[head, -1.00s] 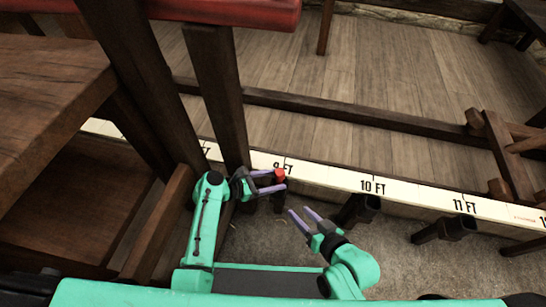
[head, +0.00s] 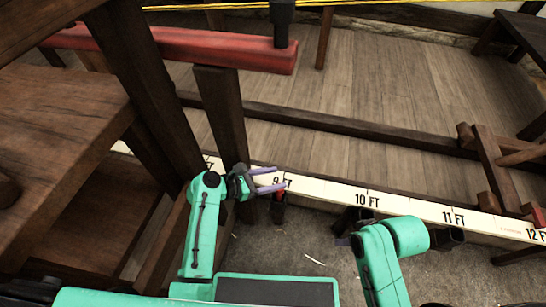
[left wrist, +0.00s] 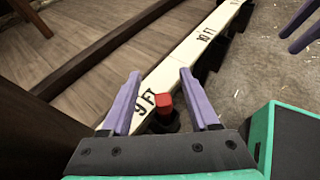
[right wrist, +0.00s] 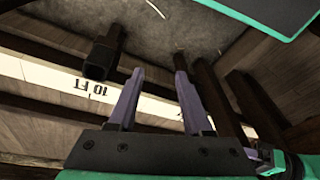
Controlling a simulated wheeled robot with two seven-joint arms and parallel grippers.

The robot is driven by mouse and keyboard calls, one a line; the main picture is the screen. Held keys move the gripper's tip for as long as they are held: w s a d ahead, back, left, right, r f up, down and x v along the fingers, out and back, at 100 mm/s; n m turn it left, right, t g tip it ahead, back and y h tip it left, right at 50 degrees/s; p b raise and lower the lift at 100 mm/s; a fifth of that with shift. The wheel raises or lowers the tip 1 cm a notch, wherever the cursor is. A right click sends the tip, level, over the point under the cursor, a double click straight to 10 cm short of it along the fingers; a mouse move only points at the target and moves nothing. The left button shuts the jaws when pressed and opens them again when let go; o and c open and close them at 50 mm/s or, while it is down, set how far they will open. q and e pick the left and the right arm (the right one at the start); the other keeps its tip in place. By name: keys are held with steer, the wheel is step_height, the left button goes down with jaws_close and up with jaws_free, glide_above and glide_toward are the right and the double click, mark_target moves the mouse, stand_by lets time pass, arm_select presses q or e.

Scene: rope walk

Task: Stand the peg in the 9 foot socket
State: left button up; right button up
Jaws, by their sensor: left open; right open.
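The peg shows as a red top (head: 280,192) above a dark shape at the 9 FT mark in the head view. It looks upright, with its lower part hidden by the dark 9 foot socket (head: 277,212). In the left wrist view the red top (left wrist: 164,101) lies between the finger lines, with no finger touching it. My left gripper (head: 280,177) is open, its fingers just above the red top in the head view. My right gripper (right wrist: 157,72) is open and empty; in the head view its fingers are mostly hidden by its arm.
A white measuring strip (head: 400,205) runs along the row. Dark sockets stand at 10 FT (head: 354,216) and 11 FT (head: 446,238). A dark post (head: 220,115) and wooden table (head: 60,110) crowd my left arm. A red beam (head: 180,45) crosses above.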

arm_select(q)
step_height(320, 180, up, 9)
steer(key=p, duration=0.3)
steer(key=shift+f+p, duration=0.15)
steer(key=shift+p, duration=0.2)
arm_select(e)
step_height(320, 180, down, 8)
steer(key=d+g+h, duration=0.1)
steer(key=d, duration=0.1)
steer(key=shift+s, duration=0.2)
